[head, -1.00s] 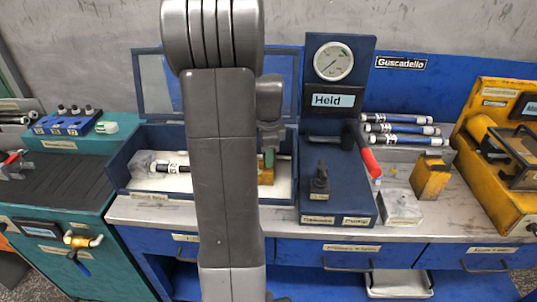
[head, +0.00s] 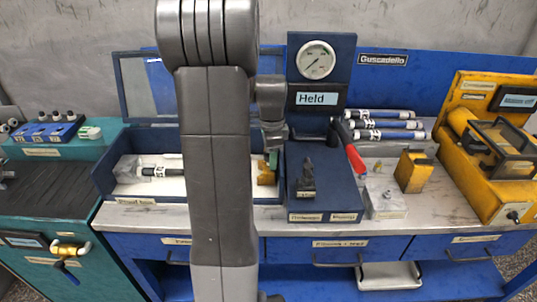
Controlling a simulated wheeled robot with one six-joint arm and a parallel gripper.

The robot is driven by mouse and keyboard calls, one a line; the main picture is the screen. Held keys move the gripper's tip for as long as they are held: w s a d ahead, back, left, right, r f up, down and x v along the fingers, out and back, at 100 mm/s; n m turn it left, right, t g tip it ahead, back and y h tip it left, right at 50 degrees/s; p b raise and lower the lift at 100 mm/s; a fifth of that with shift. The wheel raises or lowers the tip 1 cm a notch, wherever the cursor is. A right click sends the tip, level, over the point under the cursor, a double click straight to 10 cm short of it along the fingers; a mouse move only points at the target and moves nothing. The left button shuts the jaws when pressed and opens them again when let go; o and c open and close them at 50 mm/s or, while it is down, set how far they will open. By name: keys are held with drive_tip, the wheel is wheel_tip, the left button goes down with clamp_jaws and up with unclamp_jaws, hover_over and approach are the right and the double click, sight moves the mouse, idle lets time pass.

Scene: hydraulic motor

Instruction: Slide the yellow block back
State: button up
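A yellow block (head: 412,174) with a dark top stands on the grey bench, right of the dark blue gauge unit. Another small yellow piece (head: 266,174), with a green part beside it, shows at the right end of the open blue box, partly hidden by my arm. My gripper (head: 275,140) hangs behind my forearm, above the right end of the box and beside the gauge unit. It is well left of the standing yellow block. Its fingers are too small and covered to tell whether they are open or shut.
The gauge unit (head: 322,190) has a black knob. A red-handled lever (head: 355,160) and a clear bag (head: 385,204) lie between it and the standing block. Several labelled tubes (head: 388,134) lie behind. A large yellow machine (head: 490,150) stands at right. Blue drawers front the bench.

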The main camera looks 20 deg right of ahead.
wheel_tip(320, 180, up, 14)
drive_tip(key=p, duration=0.1)
drive_tip(key=shift+s, duration=0.25)
idle(0.4)
drive_tip(key=shift+a+f, duration=0.1)
drive_tip(key=f+b, duration=0.1)
drive_tip(key=f, duration=1.2)
drive_tip(key=shift+w+f, duration=0.15)
drive_tip(key=shift+w, duration=0.05)
drive_tip(key=shift+w+a+f, duration=0.3)
drive_tip(key=shift+a, duration=0.35)
drive_tip(key=shift+w+a, duration=0.1)
drive_tip(key=shift+a, duration=0.35)
drive_tip(key=shift+d, duration=0.1)
